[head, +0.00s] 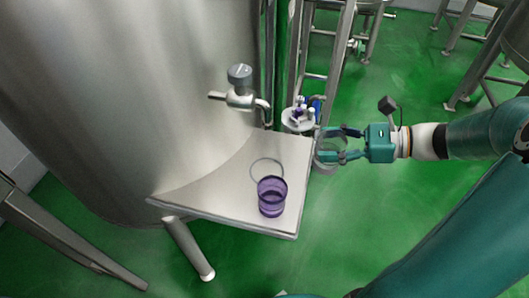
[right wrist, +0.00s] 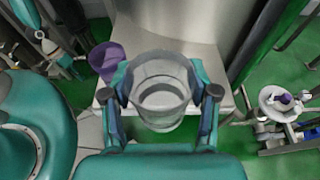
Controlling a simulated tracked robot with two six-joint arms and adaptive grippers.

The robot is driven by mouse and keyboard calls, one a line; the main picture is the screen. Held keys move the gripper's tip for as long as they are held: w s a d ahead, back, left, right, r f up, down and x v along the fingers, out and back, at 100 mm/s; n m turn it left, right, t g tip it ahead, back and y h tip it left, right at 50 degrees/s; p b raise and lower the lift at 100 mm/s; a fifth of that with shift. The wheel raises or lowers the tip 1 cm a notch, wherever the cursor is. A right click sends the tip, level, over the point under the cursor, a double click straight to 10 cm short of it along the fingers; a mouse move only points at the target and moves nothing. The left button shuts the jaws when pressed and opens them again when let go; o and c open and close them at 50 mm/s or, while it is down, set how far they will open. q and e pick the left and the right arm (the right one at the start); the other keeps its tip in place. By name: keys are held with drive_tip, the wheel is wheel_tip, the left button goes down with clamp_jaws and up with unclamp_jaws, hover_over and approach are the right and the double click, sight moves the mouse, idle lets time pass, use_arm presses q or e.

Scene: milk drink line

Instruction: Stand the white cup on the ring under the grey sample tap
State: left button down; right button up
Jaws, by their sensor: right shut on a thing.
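The white cup (head: 331,148) is see-through and pale. My right gripper (head: 335,146) is shut around its sides and holds it roughly upright, at the right edge of the steel shelf (head: 215,195) in the head view. It also shows between the fingers in the right wrist view (right wrist: 162,92). The grey sample tap (head: 240,85) sticks out from the tank above the shelf, its spout bent down. The ring (head: 267,158) lies on the shelf under the tap, with no cup standing in it. My left gripper is not in view.
A purple cup (head: 271,198) stands on the shelf just in front of the ring and overlaps its near edge in the head view. The large steel tank (head: 140,90) walls off the left. A small white-topped fitting (head: 298,120) stands behind the shelf's right corner.

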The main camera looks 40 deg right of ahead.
drive_tip(key=w+a, duration=0.9)
drive_tip(key=w, duration=0.1)
wheel_tip(320, 180, down, 6)
drive_tip(key=shift+f+b, duration=0.15)
drive_tip(key=shift+b, duration=0.55)
drive_tip(key=shift+w+f, duration=0.25)
drive_tip(key=shift+f, duration=0.15)
drive_tip(key=o, duration=1.1)
drive_tip(key=shift+f, duration=0.1)
